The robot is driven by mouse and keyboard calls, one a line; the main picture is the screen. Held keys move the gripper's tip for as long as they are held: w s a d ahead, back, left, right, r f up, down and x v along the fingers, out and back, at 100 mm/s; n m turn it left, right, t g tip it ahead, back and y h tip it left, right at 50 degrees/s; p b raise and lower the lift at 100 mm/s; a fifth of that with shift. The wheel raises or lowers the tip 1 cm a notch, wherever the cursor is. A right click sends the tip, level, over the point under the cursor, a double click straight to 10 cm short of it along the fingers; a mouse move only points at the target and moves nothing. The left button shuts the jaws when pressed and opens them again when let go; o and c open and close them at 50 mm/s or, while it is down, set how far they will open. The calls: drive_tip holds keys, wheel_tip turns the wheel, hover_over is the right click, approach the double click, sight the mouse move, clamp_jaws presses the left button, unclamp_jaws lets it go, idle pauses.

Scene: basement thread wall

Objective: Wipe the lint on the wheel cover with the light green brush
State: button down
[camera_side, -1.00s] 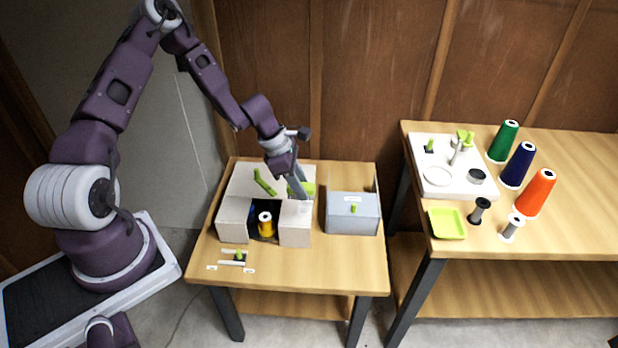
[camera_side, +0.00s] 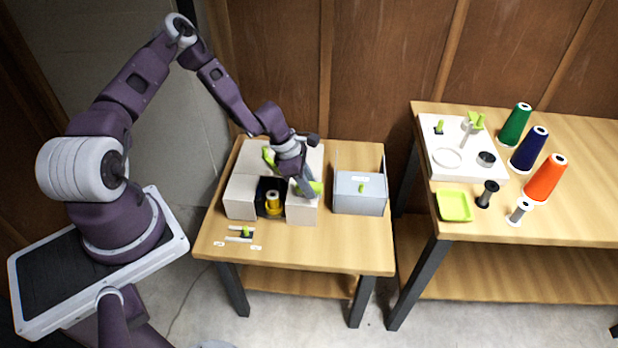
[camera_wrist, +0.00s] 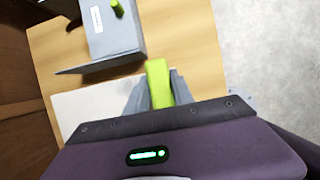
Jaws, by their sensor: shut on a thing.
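My gripper (camera_side: 308,190) is shut on the light green brush (camera_side: 316,187). In the wrist view the light green brush (camera_wrist: 158,83) sits between the grey fingers. It is low over the right block (camera_side: 302,211) of a pale casing on the left table. I cannot tell whether the brush touches the casing. I cannot make out which part is the wheel cover, and no lint can be made out. My gripper and wrist hide part of the casing's top.
A yellow spool (camera_side: 273,201) stands in the casing's dark opening. A grey box (camera_side: 360,204) with a green knob stands to the right. A small green-knobbed piece (camera_side: 246,233) lies in front. The right table holds a green tray (camera_side: 454,206), large cones and small spools.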

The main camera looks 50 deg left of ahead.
drive_tip(key=shift+w+a+f, duration=0.25)
drive_tip(key=shift+f, duration=0.2)
drive_tip(key=shift+w+a+f, duration=0.2)
drive_tip(key=shift+f, duration=0.2)
drive_tip(key=shift+w+a, duration=3.05)
drive_tip(key=shift+w, duration=0.05)
drive_tip(key=s+d, duration=0.4)
drive_tip(key=shift+s+d, duration=0.2)
drive_tip(key=shift+s, duration=0.15)
drive_tip(key=shift+s+d+r, duration=0.2)
drive_tip(key=shift+s+d, duration=1.05)
drive_tip(key=shift+d, duration=0.1)
drive_tip(key=shift+r, duration=3.8)
drive_tip(key=shift+f, duration=0.1)
